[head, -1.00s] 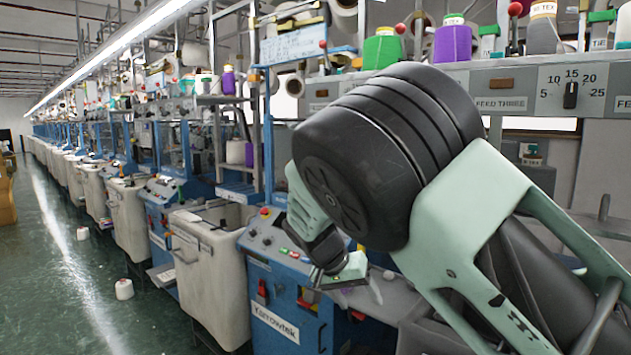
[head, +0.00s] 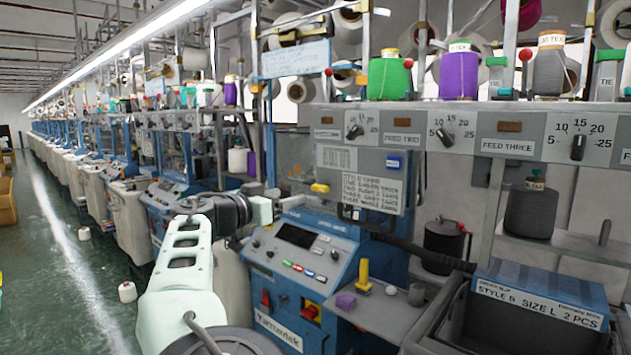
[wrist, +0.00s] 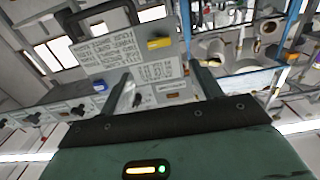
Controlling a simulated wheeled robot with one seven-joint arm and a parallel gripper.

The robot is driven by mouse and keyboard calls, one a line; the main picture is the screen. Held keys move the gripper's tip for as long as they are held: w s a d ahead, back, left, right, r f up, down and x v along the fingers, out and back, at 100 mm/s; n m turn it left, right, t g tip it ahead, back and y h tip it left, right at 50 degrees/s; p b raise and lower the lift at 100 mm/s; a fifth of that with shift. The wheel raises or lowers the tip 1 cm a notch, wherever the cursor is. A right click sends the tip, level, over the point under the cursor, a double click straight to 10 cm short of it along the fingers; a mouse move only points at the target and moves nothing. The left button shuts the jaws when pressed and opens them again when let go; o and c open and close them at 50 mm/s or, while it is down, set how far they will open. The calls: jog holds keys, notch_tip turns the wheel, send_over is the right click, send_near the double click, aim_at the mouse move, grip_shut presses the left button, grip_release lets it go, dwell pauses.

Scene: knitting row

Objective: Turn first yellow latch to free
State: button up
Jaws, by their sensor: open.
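The yellow latch (head: 320,187) sits at the left edge of a grey text panel (head: 358,180) on the near machine, and it looks level. It also shows in the wrist view (wrist: 158,43), where the panel appears upside down. My gripper (head: 290,203) is just left of and slightly below the latch in the head view. In the wrist view my gripper (wrist: 161,73) has its two fingers spread, with nothing between them. The latch lies beyond the fingertips, apart from them. In the head view the fingers are small and partly hidden by my wrist.
A black handle (head: 350,213) is below the panel. A blue control console (head: 300,250) stands under my gripper. Feed dials and yarn cones line the rail above.

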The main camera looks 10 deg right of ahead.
aim_at(317, 188)
jog(key=shift+p+x, duration=2.75)
jog(key=shift+x, duration=3.1)
jog(key=c, duration=1)
